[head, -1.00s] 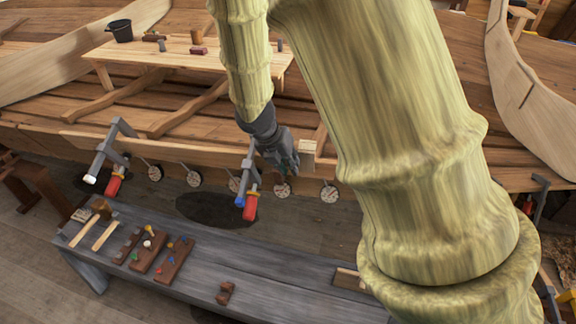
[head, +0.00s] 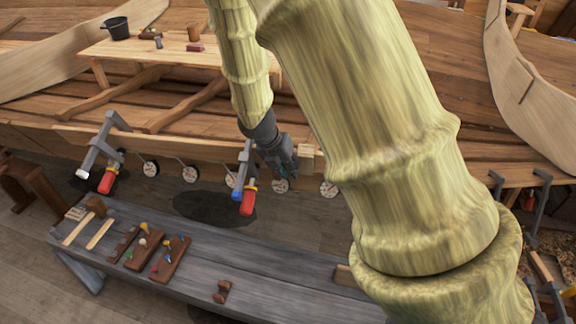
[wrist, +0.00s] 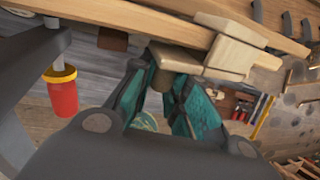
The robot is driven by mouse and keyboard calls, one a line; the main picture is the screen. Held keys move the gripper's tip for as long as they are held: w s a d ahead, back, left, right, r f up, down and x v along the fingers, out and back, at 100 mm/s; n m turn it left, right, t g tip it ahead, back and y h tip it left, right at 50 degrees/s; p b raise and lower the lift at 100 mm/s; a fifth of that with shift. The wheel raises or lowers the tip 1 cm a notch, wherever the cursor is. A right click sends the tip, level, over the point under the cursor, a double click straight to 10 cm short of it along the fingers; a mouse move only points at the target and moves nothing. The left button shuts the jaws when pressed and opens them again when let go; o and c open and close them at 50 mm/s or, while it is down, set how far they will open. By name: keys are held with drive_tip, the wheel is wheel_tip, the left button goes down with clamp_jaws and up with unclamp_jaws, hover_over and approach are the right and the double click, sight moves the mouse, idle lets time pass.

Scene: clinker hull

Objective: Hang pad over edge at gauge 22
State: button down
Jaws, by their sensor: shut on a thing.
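My gripper (head: 288,168) is at the hull's plank edge (head: 215,150), just right of a clamp with a red handle. In the wrist view its teal-lined fingers (wrist: 163,82) are closed around a small olive-brown piece, apparently the pad (wrist: 162,77), mostly hidden by the fingers. The piece is close to the plank edge and a pale wooden block (wrist: 176,57); I cannot tell whether it touches them. Round white gauges hang below the edge, one just under my gripper (head: 280,186) and one to its right (head: 328,189). Their numbers are unreadable.
The red-handled clamp (head: 247,201) stands close left of my gripper, and another clamp (head: 106,181) is further left. A grey bench (head: 185,285) with tools and small blocks is in front. A wooden table (head: 170,47) with a bucket (head: 115,28) stands inside the hull.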

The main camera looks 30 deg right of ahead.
drive_tip(key=shift+w+d+f, duration=0.1)
drive_tip(key=shift+f, duration=0.2)
idle(0.6)
drive_tip(key=c, duration=1.3)
unclamp_jaws()
drive_tip(key=shift+r, duration=0.1)
drive_tip(key=v, duration=1.1)
drive_tip(key=shift+r, duration=0.3)
drive_tip(key=shift+f, duration=0.1)
